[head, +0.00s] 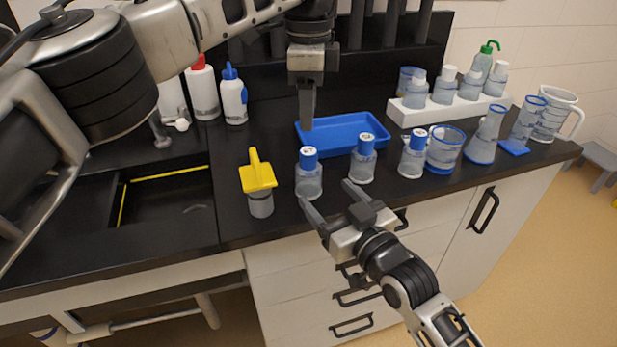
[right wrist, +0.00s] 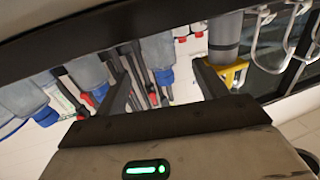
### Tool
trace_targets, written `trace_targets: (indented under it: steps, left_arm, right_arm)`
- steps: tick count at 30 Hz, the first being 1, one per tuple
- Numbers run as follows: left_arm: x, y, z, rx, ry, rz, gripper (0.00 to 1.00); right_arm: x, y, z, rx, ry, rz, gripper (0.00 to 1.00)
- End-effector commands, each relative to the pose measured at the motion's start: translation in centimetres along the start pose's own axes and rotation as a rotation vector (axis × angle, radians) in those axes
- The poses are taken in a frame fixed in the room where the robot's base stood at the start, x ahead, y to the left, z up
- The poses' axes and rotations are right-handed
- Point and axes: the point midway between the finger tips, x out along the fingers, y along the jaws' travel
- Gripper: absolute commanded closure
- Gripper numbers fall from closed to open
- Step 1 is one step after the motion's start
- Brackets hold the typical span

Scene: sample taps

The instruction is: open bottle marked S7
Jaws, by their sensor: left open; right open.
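Three clear bottles with blue caps stand along the counter's front: a left one (head: 309,180), a middle one (head: 362,165) and a right one (head: 411,161). Their cap marks are too small to read, so I cannot tell which is S7. My right gripper (head: 326,194) is open and empty, just in front of the left and middle bottles. In the right wrist view, the left bottle (right wrist: 158,50) appears upside down between the open fingers, beyond their tips. My left gripper (head: 307,105) is open, seen edge-on, above the counter behind the left bottle.
A yellow-topped container (head: 260,205) stands left of the bottles, beside the sink (head: 165,205). A blue tray (head: 343,150) lies behind them. A beaker (head: 443,165) and flask (head: 485,150) stand right. A white rack (head: 440,117) holds more bottles at the back.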

Motion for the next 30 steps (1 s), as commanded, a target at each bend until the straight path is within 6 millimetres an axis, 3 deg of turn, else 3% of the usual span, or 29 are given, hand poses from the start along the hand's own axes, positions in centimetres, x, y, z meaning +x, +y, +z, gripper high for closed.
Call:
trace_targets:
  steps: [6, 12, 25, 26, 30]
  left_arm:
    - [0.0, 0.0, 0.0, 0.001, 0.001, 0.0, 0.51]
    - [0.0, 0.0, 0.0, 0.002, 0.001, 0.0, 0.51]
    - [0.0, 0.0, 0.0, 0.002, 0.001, 0.0, 0.51]
    - [0.0, 0.0, 0.0, 0.002, 0.001, 0.0, 0.51]
    - [0.0, 0.0, 0.0, 0.002, 0.001, 0.0, 0.51]
  right_arm:
    - [4.3, 0.0, -0.1, 0.001, 0.001, 0.0, 0.28]
    - [6.8, 0.0, 0.0, 0.001, 0.0, 0.0, 0.28]
    - [7.7, 0.0, 0.0, 0.001, 0.0, 0.0, 0.28]
    - [7.7, 0.0, 0.0, 0.001, 0.0, 0.0, 0.34]
    - [7.7, 0.0, 0.0, 0.001, -0.001, 0.0, 0.73]
